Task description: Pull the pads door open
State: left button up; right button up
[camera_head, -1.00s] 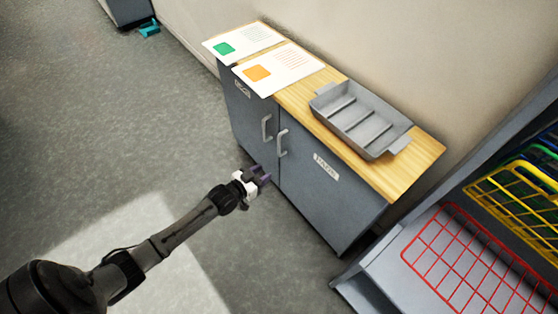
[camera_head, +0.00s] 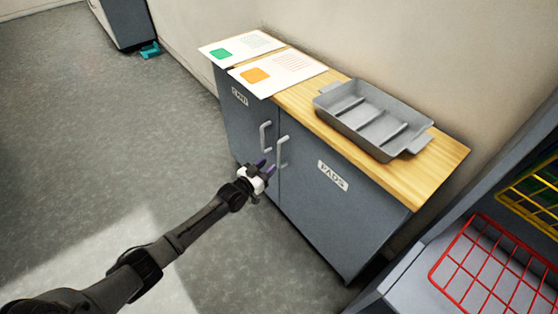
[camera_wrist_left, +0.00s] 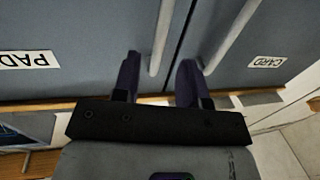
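The pads door (camera_head: 325,205) is the right-hand door of a grey cabinet and looks shut. It has a white "PADS" label (camera_head: 332,175), also in the left wrist view (camera_wrist_left: 28,60), and a light grey bar handle (camera_head: 282,152). My left gripper (camera_head: 266,167) is low in front of the doors, close to the handle's lower end. In the left wrist view its two dark fingers (camera_wrist_left: 158,78) are apart, and the pads handle (camera_wrist_left: 162,35) shows between them. I cannot tell whether they touch it. My right gripper is not in view.
On the wooden top lie two printed sheets (camera_head: 290,66) and a grey tray (camera_head: 365,122). A rack with a red wire basket (camera_head: 480,262) stands at right. Floor in front is clear.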

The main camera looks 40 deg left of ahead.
aim_at(279, 165)
pick_arm(q)
jog(key=shift+w+b, duration=1.65)
jog(key=shift+w, duration=1.75)
jog(key=shift+c, duration=0.5)
grip_shut()
